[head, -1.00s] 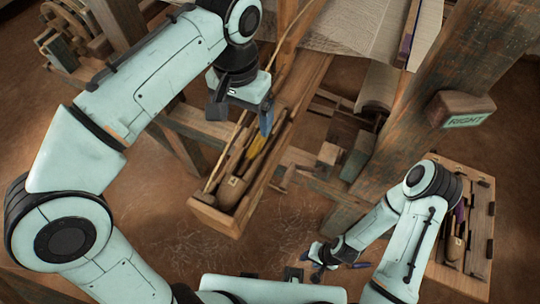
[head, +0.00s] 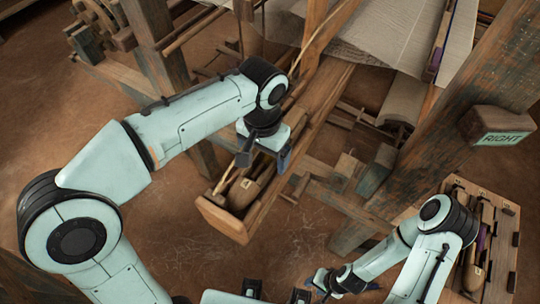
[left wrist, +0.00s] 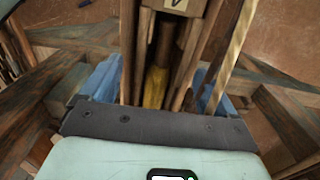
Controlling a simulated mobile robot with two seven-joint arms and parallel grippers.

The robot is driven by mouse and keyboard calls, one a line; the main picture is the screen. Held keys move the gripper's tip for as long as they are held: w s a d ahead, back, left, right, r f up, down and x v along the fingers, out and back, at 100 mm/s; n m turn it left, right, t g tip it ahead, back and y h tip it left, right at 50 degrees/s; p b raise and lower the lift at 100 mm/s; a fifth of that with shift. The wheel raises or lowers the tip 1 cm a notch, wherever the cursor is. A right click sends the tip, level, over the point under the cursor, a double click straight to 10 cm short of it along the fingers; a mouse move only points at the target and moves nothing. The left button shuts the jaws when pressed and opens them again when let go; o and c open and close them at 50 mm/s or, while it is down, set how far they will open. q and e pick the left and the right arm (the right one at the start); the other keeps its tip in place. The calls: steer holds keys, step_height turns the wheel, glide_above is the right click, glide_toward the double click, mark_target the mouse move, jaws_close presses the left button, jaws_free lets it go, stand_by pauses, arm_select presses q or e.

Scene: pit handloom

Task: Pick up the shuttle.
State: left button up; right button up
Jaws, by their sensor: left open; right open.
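A wooden shuttle (head: 243,192) with a pale label lies in a long narrow wooden trough in the head view. In the left wrist view, the shuttle's label (left wrist: 175,5) shows at the top and its yellow yarn (left wrist: 155,88) is visible below. My left gripper (head: 264,160) is over the trough, pointing down and open. Its blue fingers straddle the shuttle and the trough's slats in the left wrist view, and the gripper hides part of the shuttle in the head view. My right gripper (head: 325,286) is open and empty, low at the front.
The trough's end wall (head: 222,222) and side boards close in on the shuttle. A thin stick (left wrist: 238,45) runs alongside it. A rack (head: 508,235) with more shuttles stands at right, below a post with a RIGHT sign (head: 503,138). Loom beams crowd the back.

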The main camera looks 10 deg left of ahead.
arm_select(q)
steer(key=shift+f, duration=0.35)
steer(key=c, duration=1.3)
steer(key=shift+r, duration=0.15)
steer(key=shift+w+r+p, duration=0.1)
steer(key=shift+r+p, duration=2.55)
steer(key=shift+r, duration=7.25)
arm_select(e)
steer(key=w+r, duration=0.6)
steer(key=r, duration=0.1)
steer(key=shift+t, duration=0.4)
